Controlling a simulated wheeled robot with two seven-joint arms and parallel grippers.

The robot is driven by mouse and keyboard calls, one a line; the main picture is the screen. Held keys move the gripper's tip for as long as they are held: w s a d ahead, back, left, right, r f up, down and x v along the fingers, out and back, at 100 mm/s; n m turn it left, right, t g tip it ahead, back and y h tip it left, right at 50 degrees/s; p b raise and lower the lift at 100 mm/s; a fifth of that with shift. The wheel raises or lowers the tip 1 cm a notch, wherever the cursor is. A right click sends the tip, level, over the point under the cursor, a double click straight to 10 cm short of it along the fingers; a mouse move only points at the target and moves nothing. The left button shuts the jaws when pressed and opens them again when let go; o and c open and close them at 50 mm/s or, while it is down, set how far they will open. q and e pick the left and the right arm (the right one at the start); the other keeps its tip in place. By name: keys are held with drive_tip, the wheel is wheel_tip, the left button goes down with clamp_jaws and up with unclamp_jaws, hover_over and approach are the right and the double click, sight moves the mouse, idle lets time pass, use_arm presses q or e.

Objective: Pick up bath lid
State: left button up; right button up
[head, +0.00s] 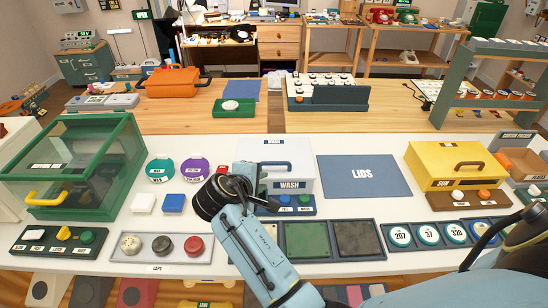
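The bath is a pale grey-white box labelled WASH (289,185) in the middle of the white table. Its lid (262,152) is a flat pale top with a blue bar handle (285,165), and it appears to lie in place on the box. My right arm reaches up from the bottom, and my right gripper (240,176) is at the box's left front edge, left of the handle. The dark wrist hides part of that corner. The fingers are too small and covered to tell whether they are open. My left gripper is not in view.
A blue LIDS mat (363,176) lies bare to the right of the bath. A yellow box (445,165) stands further right, a green clear-sided case (75,165) at the left. Trays of caps (162,246), pads (307,240) and dials (440,234) line the front edge.

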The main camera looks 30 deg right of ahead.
drive_tip(key=w+r, duration=0.1)
drive_tip(key=r, duration=0.1)
approach(279, 164)
drive_tip(key=w+d+f, duration=0.2)
drive_tip(key=shift+f+n+h, duration=0.3)
drive_tip(key=shift+h, duration=0.1)
drive_tip(key=x, duration=0.5)
drive_tip(key=shift+d+b, duration=0.35)
drive_tip(key=shift+b, duration=0.05)
drive_tip(key=shift+s, duration=0.1)
clamp_jaws()
